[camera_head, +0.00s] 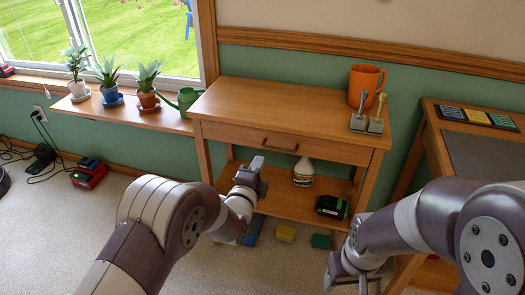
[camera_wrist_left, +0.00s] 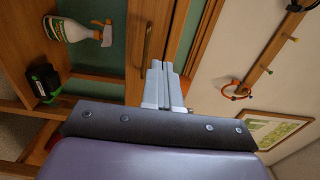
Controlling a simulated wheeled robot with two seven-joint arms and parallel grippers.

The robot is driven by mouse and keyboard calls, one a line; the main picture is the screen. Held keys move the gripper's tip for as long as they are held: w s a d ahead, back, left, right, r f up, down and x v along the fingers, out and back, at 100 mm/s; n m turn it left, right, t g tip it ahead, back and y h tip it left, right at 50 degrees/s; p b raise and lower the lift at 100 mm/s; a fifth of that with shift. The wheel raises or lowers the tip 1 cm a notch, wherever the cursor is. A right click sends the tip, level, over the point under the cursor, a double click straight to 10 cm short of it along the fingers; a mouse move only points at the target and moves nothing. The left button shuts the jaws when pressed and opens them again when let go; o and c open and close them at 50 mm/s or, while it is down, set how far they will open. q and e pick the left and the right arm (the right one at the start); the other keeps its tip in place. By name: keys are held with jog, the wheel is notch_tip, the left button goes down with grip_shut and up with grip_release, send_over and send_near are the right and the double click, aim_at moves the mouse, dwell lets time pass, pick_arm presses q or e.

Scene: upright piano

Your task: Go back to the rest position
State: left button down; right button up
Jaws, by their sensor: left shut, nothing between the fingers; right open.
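My left gripper (camera_head: 257,163) is shut and empty in front of the wooden side table (camera_head: 235,99), just below its drawer (camera_head: 265,138). In the left wrist view its fingers (camera_wrist_left: 158,68) are pressed together with nothing between them, near the drawer handle (camera_wrist_left: 147,42); I cannot tell whether they touch the table. My right gripper (camera_head: 340,285) is low at the bottom of the head view, in front of the table's right side. Its fingers are partly cut off by the picture's edge.
An orange mug (camera_head: 366,84) and two small levered objects stand on the table top. A spray bottle (camera_wrist_left: 72,30) and a black-green item (camera_head: 332,207) are on the lower shelf. Several blocks lie on the floor beneath. Potted plants (camera_head: 147,87) line the sill at left. A desk (camera_head: 480,146) stands at right.

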pick_arm(q)
jog(key=s+a+f+n+g+y, duration=0.3)
jog(key=s+a+f+n+g, duration=0.2)
jog(key=s+f+n+g, duration=0.55)
jog(key=s+a+r+n+g+y, duration=0.1)
jog(key=s+a+n+g, duration=0.2)
jog(key=s+a+n, duration=0.5)
jog(key=s+a+r+n+g+y, duration=0.1)
jog(key=s+a+n+g, duration=0.2)
jog(key=s, duration=0.8)
jog(key=a+r+p, duration=0.1)
jog(key=r+p, duration=1.6)
jog(key=r, duration=0.1)
jog(key=a+r+p, duration=0.2)
jog(key=r+p, duration=1.5)
jog(key=r, duration=0.2)
jog(key=shift+s+a+r+t+y+p, duration=0.2)
jog(key=shift+a+t+y+p, duration=0.1)
jog(key=shift+t+p, duration=0.1)
jog(key=shift+w, duration=0.1)
